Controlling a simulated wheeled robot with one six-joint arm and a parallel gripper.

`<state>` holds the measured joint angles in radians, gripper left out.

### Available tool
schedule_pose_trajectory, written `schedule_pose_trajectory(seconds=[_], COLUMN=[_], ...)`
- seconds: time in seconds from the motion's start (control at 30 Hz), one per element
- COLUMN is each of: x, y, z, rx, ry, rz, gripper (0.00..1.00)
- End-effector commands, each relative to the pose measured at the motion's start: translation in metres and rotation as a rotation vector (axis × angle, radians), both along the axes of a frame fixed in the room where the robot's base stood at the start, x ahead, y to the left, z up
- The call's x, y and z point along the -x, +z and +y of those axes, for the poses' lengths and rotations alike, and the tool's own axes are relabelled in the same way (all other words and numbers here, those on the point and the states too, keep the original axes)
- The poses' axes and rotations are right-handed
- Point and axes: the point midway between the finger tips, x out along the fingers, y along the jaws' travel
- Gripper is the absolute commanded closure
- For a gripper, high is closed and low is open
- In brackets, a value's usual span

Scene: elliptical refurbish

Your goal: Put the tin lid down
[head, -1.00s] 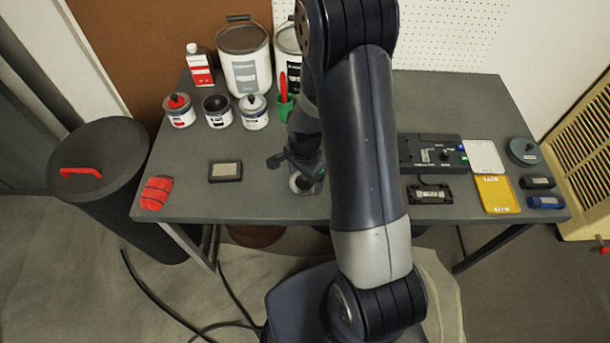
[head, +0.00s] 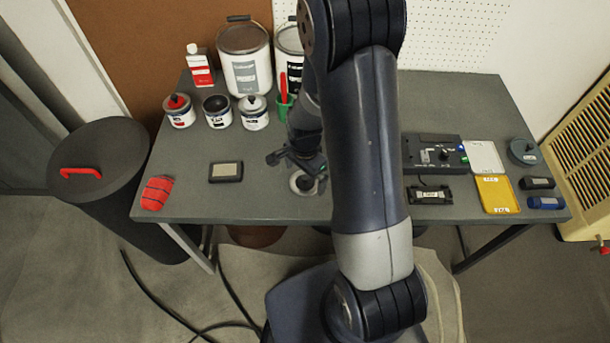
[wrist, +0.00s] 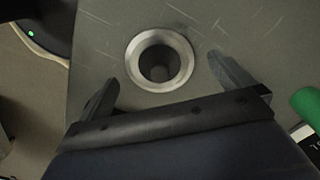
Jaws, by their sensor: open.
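In the wrist view the lid (wrist: 178,45) sits just beyond my fingertips, resting on the table top. My gripper (head: 297,167) is open and empty above it, with its fingers (wrist: 163,72) spread apart and clear of the lid. Three small tins stand at the back left: a red-topped one (head: 180,116), a dark-topped one (head: 217,118) and one with a silver top and dark knob (head: 254,119).
A green cup (head: 284,106) with a red-handled tool stands behind my gripper. A dark box (head: 226,171) and a red cloth (head: 157,192) lie left. A black device (head: 425,150), yellow tray (head: 496,194) and blue cylinder (head: 546,203) are right.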

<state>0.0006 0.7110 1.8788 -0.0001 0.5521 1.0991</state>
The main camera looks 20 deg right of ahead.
Motion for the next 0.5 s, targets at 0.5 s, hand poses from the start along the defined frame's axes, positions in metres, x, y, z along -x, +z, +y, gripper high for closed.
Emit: schedule_pose_trajectory(seconds=[0.5], x=[-0.001], y=[0.094], z=[0.0], rx=[0.0], ry=[0.0], rz=[-0.004], gripper=[0.0])
